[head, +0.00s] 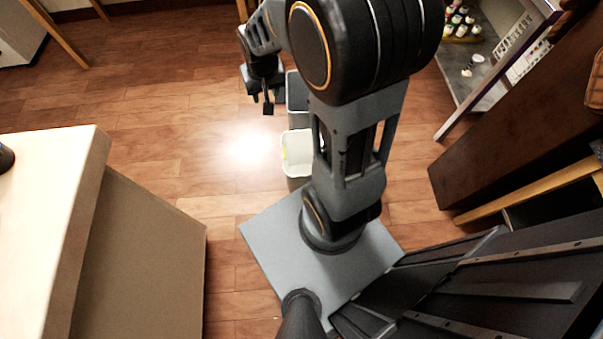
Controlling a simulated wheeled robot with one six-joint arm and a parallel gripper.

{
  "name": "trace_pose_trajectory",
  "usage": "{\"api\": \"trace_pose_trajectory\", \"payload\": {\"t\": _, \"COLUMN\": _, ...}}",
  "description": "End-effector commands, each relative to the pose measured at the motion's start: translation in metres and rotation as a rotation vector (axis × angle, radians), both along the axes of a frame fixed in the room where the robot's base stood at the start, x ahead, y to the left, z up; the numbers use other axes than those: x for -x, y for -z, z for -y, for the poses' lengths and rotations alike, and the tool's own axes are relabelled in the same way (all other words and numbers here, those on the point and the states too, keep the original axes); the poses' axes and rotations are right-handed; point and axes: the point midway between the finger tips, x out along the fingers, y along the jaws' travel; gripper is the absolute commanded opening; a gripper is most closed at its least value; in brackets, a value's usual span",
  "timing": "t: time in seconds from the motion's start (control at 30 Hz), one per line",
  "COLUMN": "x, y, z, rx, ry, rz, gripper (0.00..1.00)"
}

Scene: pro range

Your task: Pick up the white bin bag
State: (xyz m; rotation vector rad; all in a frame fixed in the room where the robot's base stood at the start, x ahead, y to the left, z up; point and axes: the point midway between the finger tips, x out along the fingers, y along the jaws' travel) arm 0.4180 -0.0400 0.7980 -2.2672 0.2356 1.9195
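A white bin or bag-like container (296,150) stands on the floor, just beyond my base and partly hidden behind my arm. A small yellow patch shows at its left rim. I cannot tell whether the white shape is a bag, a bin, or a bin lined with a bag. My gripper (264,101) hangs above the floor, up and to the left of the white container and apart from it. Its fingers are small and dark, and I cannot tell how far apart they are. Nothing is seen held in it.
A grey bin (297,92) stands beyond the white container, close beside my gripper. A counter (50,165) is at the left. A dark wooden cabinet (500,140) and shelves with small bottles are at the right.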

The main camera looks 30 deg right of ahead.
Motion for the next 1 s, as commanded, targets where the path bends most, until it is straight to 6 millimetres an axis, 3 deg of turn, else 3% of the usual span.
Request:
{"api": "trace_pose_trajectory", "payload": {"t": 0.03, "x": -0.012, "y": 0.065, "z": 0.007, "rx": -0.005, "ry": 0.031, "rz": -0.032, "gripper": 0.45}}
{"api": "trace_pose_trajectory", "payload": {"t": 0.1, "x": -0.026, "y": 0.117, "z": 0.016, "rx": -0.012, "ry": 0.071, "rz": -0.057, "gripper": 0.45}}
{"api": "trace_pose_trajectory", "payload": {"t": 0.3, "x": -0.046, "y": 0.245, "z": 0.039, "rx": -0.026, "ry": 0.17, "rz": -0.117, "gripper": 0.45}}
{"api": "trace_pose_trajectory", "payload": {"t": 0.4, "x": -0.048, "y": 0.289, "z": 0.047, "rx": -0.03, "ry": 0.204, "rz": -0.137, "gripper": 0.45}}
{"api": "trace_pose_trajectory", "payload": {"t": 0.7, "x": -0.048, "y": 0.362, "z": 0.056, "rx": -0.036, "ry": 0.248, "rz": -0.163, "gripper": 0.45}}
{"api": "trace_pose_trajectory", "payload": {"t": 1.0, "x": -0.048, "y": 0.412, "z": 0.057, "rx": -0.036, "ry": 0.249, "rz": -0.162, "gripper": 0.45}}
